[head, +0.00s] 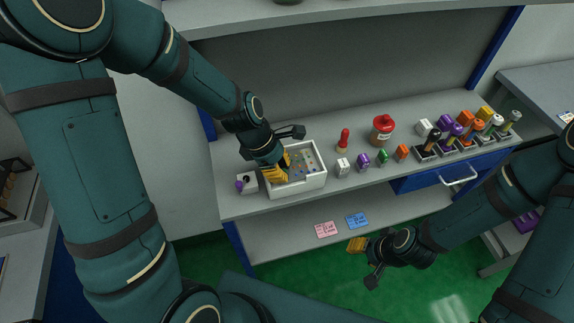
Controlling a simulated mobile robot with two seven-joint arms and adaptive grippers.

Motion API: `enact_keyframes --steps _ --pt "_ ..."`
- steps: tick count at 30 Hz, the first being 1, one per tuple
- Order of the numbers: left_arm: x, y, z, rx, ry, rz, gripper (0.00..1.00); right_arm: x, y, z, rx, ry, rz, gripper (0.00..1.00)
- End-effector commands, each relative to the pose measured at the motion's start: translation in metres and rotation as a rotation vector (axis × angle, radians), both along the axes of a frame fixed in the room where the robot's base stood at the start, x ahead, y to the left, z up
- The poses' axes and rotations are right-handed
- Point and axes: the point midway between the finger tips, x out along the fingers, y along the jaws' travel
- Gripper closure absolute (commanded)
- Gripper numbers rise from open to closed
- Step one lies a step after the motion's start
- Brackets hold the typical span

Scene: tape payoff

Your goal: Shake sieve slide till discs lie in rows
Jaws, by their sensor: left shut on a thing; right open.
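The sieve slide appears as a white open box (312,183) on the bench's left part, with several small coloured discs (306,160) on its floor. The discs look scattered, but they are too small to tell whether any lie in rows. My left gripper (277,172) reaches down at the box's left side, its yellow fingers shut on the sieve slide. The exact grip point is hidden by the fingers and wrist. My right gripper (357,245) is open and empty, low in front of the bench and away from the box.
A red-handled tool (343,140), a red-lidded jar (383,129) and several coloured blocks stand to the right. Pink (326,229) and blue (357,220) cards lie on the lower shelf.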

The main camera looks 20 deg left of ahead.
Motion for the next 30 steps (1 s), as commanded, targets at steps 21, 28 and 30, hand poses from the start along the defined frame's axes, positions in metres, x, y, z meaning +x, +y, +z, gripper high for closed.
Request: enact_keyframes --steps 21,28,30 --pt "0.000 0.003 0.009 0.000 -0.003 0.000 0.48 0.000 0.000 -0.001 0.000 0.000 0.000 0.53" --pt "-0.002 0.019 0.048 0.000 -0.007 0.001 0.48 0.000 0.000 -0.001 0.000 0.000 0.000 0.53" --pt "-0.004 0.024 0.062 0.000 -0.007 0.001 0.48 0.000 0.000 -0.001 0.000 0.000 0.000 0.53"
